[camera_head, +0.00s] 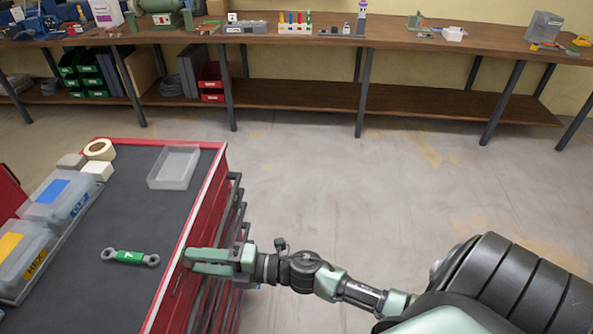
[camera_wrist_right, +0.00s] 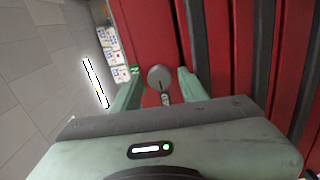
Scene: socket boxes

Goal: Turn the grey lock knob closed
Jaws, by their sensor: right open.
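The grey lock knob (camera_wrist_right: 160,77) shows in the right wrist view on the red side of the tool cart. It is round with a dark slot line. My right gripper (camera_wrist_right: 160,82) is open, with one green finger on each side of the knob; I cannot tell whether either finger touches it. A small grey tag-like piece hangs below the knob in that view. In the head view my right gripper (camera_head: 188,261) is at the cart's right edge, and the knob is hidden there. My left gripper is not in view.
The red cart (camera_head: 214,178) has drawer handles along its right side. On its dark top lie a green-marked wrench (camera_head: 130,257), a clear tray (camera_head: 174,168), a tape roll (camera_head: 99,149) and lidded boxes (camera_head: 60,197). Open floor separates the cart from the long workbench (camera_head: 420,40).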

